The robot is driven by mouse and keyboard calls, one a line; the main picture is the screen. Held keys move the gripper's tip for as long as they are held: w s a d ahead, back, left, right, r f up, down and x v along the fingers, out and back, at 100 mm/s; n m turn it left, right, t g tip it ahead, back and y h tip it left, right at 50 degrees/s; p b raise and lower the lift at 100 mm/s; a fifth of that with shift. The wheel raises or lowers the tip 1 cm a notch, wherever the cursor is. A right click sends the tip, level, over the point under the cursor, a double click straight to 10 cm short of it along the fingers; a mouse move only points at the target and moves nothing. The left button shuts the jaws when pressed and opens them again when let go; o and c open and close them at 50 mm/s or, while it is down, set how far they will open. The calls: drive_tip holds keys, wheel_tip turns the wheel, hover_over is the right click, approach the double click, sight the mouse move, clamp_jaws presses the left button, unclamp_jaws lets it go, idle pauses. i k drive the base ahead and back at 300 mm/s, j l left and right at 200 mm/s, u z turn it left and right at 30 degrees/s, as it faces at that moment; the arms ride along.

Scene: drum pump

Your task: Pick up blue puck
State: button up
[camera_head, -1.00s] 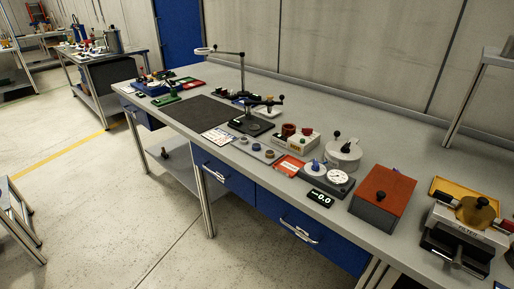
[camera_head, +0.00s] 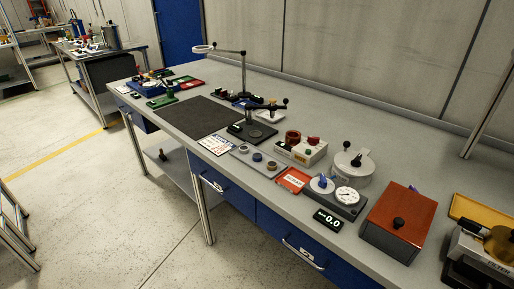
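The blue puck (camera_head: 257,157) appears as a small dark-blue round piece in the middle of a light grey plate (camera_head: 248,162) near the front edge of the workbench. A grey-brown puck (camera_head: 242,149) sits on its left and another brownish puck (camera_head: 271,165) on its right, both on the same plate. The pucks are small in the picture, so fine detail cannot be told. My gripper is not in view.
A black stand (camera_head: 252,130) is behind the plate, with a dark mat (camera_head: 195,116) to the left. A red card (camera_head: 293,180), a dial gauge unit (camera_head: 336,194) and a red-topped box (camera_head: 397,222) lie to the right. Open floor (camera_head: 110,215) lies in front of the bench.

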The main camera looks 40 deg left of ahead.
sight(257, 156)
drive_tip(key=i+j, duration=0.15)
drive_tip(key=j, duration=0.25)
drive_tip(key=i+j+u, duration=0.1)
drive_tip(key=j, duration=0.35)
drive_tip(key=i+j, duration=0.2)
drive_tip(key=j, duration=0.2)
drive_tip(key=i+j+u, duration=0.1)
drive_tip(key=j, duration=0.35)
drive_tip(key=i+j, duration=0.25)
drive_tip(key=j, duration=0.7)
drive_tip(key=i+j+u, duration=0.1)
drive_tip(key=j, duration=1)
drive_tip(key=i+j+u, duration=0.1)
drive_tip(key=j, duration=0.45)
drive_tip(key=i+j, duration=0.1)
drive_tip(key=j, duration=0.4)
